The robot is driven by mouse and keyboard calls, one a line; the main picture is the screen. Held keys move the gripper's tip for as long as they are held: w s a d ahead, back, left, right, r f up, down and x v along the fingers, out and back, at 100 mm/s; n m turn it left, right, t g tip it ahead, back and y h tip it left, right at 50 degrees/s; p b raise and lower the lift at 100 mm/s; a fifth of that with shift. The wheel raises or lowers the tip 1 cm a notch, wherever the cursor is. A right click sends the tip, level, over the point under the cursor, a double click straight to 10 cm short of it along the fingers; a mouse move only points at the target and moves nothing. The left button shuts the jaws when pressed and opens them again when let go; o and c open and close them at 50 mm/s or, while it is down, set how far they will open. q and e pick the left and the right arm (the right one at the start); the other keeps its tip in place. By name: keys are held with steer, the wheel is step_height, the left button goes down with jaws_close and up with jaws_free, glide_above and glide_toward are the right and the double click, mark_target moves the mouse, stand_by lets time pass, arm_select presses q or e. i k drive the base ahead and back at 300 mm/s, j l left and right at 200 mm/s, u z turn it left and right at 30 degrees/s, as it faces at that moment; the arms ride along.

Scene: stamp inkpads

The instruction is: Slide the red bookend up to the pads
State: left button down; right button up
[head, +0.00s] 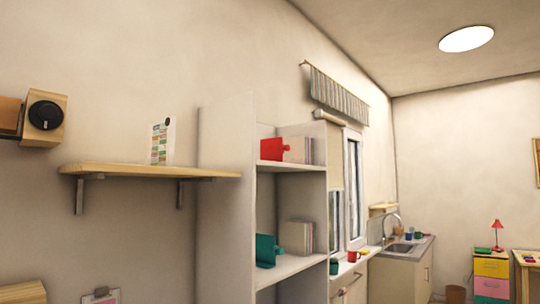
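The red bookend (271,149) stands on the upper shelf of a white shelf unit, near the open front edge. It has a flat upright plate and a small knob on its right side. A row of upright pale pads (308,151) stands to its right on the same shelf, toward the right side wall. Whether the bookend's knob touches the pads or a gap lies between them, I cannot tell from this angle. Neither of my grippers is in view.
A teal bookend (265,250) and pale upright slabs (300,237) stand on the shelf below. The white unit's tall left side wall (226,200) borders both shelves. A wooden wall shelf (120,170) with a colourful card (159,144) juts out on the left.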

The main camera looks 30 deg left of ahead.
mark_target(272, 150)
steer(key=i+l+u, duration=0.15)
steer(key=i+u, duration=0.15)
steer(key=u, duration=0.15)
steer(key=i+l+u, duration=0.25)
steer(key=u, duration=0.15)
steer(key=i+l+u, duration=0.3)
steer(key=u, duration=0.15)
steer(key=i+l+u, duration=0.15)
steer(key=l+u, duration=0.25)
